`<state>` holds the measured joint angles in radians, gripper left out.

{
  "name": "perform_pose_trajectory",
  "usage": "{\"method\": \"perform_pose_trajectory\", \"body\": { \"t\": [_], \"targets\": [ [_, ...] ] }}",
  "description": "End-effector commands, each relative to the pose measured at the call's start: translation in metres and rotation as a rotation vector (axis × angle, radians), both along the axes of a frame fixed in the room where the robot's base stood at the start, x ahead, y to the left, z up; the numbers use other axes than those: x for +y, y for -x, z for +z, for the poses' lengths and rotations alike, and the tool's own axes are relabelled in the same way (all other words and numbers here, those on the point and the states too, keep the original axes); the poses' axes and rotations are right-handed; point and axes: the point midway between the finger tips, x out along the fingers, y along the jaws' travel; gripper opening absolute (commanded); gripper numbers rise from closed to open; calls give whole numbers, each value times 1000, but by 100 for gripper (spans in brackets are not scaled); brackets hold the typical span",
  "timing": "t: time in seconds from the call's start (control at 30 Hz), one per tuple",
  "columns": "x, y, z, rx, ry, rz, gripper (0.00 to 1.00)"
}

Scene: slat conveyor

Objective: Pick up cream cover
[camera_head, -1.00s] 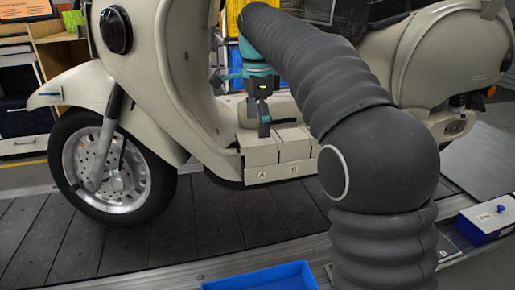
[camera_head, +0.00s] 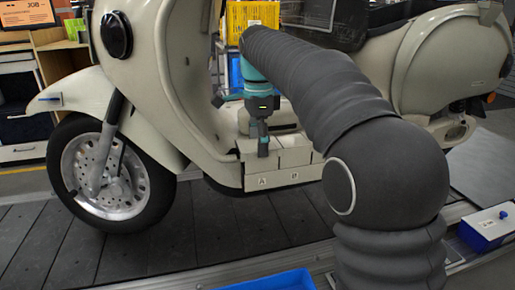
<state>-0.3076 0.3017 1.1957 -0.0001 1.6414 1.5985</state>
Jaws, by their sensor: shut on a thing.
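A cream scooter (camera_head: 175,70) stands on the slat conveyor. Cream box-like pieces sit on its footboard, with small marks A and B on the front face below. The cream cover (camera_head: 291,150) appears to be one of these pieces, though its edges blend with its neighbours. My gripper (camera_head: 263,151) points down at the pieces, its fingers shut at the top of the left part of the cover. The fingers are small and seen from the side, so the exact contact is hard to see. No gap shows between the cover and the footboard.
A blue bin (camera_head: 270,281) is at the bottom edge. A white-and-blue box (camera_head: 488,230) stands at the right. A yellow crate (camera_head: 252,17) is behind the scooter. The front wheel (camera_head: 112,170) and dark slats (camera_head: 160,250) lie left. My arm hides part of the scooter.

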Motion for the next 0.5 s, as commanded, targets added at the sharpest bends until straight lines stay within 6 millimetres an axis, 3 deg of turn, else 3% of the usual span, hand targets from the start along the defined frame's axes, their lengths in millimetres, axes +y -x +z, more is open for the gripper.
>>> {"method": "perform_pose_trajectory", "body": {
  "t": [0.17, 0.5],
  "targets": [
    [0, 0, 9, 3, 1, 0, 26],
    [0, -1, 71, 1, 0, 0, 26]
  ]
}}
